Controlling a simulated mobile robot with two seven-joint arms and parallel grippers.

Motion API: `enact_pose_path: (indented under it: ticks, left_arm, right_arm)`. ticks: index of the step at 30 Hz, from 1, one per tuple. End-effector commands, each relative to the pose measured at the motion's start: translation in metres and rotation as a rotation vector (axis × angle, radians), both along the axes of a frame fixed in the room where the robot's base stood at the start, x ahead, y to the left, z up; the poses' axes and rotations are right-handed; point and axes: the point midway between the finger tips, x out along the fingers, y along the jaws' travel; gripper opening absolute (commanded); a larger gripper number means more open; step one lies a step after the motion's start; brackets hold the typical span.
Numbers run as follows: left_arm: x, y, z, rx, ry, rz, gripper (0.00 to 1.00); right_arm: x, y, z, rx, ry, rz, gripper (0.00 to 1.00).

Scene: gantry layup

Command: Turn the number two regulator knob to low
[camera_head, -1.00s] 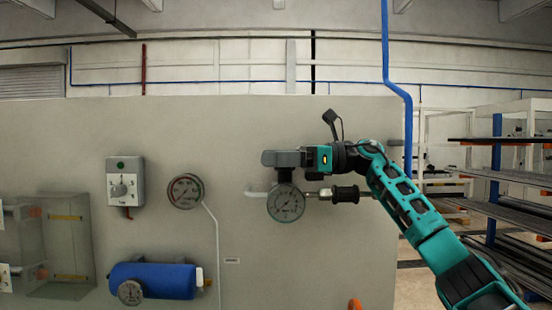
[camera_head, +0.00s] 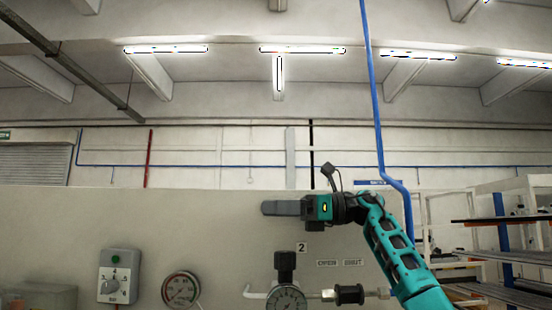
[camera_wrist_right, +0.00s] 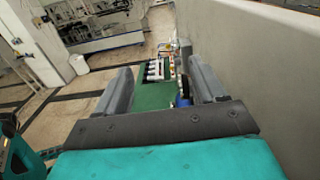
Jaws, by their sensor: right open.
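The number two regulator is low in the head view on the grey panel. Its black knob (camera_head: 285,260) stands above a round gauge (camera_head: 286,298), which the bottom edge cuts off. A label with a "2" (camera_head: 301,247) is just right of the knob. My right gripper (camera_head: 268,208) points left, above the knob and apart from it in the picture. In the right wrist view its two fingers stand apart with nothing held between them (camera_wrist_right: 160,70). The knob is not seen there. The knob's setting cannot be read. My left gripper is not in view.
A grey switch box (camera_head: 120,276) with a green light and a red-rimmed gauge (camera_head: 181,289) are on the panel (camera_head: 215,225) to the left. A black fitting (camera_head: 349,294) is right of the regulator. Racks (camera_head: 500,240) stand at the far right.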

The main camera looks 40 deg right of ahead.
Motion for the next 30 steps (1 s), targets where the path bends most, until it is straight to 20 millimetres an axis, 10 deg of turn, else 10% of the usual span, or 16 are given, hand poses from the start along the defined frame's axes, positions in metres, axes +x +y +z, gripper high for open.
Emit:
enact_pose_path:
  ticks: [18,30]
  left_arm:
    - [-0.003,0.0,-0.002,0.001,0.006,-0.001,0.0]
    - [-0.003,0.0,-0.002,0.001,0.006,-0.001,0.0]
  right_arm:
    - [-0.001,0.001,0.083,0.001,-0.002,0.002,0.7]
    - [0.001,0.0,0.103,0.003,0.0,0.001,0.7]
